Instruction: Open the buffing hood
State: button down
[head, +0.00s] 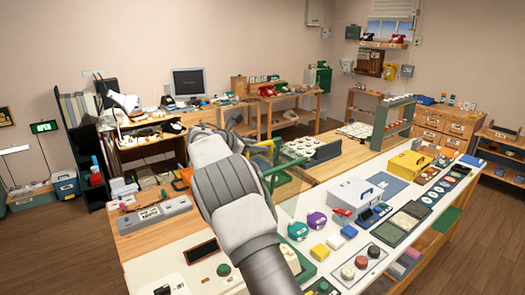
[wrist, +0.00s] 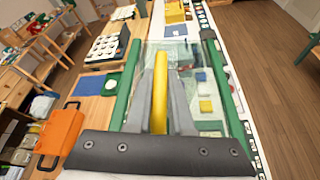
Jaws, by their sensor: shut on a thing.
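The buffing hood shows in the wrist view as a clear panel between two green side bars (wrist: 121,95). A yellow bar (wrist: 160,75), seemingly its handle, runs between the grey fingers of my gripper (wrist: 162,62). My gripper is shut on this bar. In the head view, part of the hood's green frame (head: 276,168) shows just right of my arm, with a clear panel below it. My arm hides the gripper and most of the hood there. I cannot tell how far the hood is raised.
An orange toolbox (wrist: 62,133) is at the lower left of the wrist view. A white tray with round parts (wrist: 108,47) lies beyond the hood. In the head view, purple and green round items, a grey cash box (head: 350,195) and a yellow box (head: 408,163) crowd the bench at right.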

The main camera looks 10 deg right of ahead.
jog(key=shift+w+a+r, duration=0.15)
jog(key=shift+w+a, duration=0.1)
jog(key=shift+w, duration=0.3)
jog(key=shift+w+a+r, duration=0.15)
jog(key=shift+w+a, duration=0.1)
jog(key=shift+w, duration=0.35)
jog(key=shift+w+a+r, duration=0.15)
jog(key=shift+w+a, duration=0.1)
jog(key=shift+w, duration=0.3)
jog(key=c, duration=1.1)
grip_release()
jog(key=b+v, duration=0.2)
jog(key=v, duration=1.5)
jog(key=shift+a+r, duration=0.2)
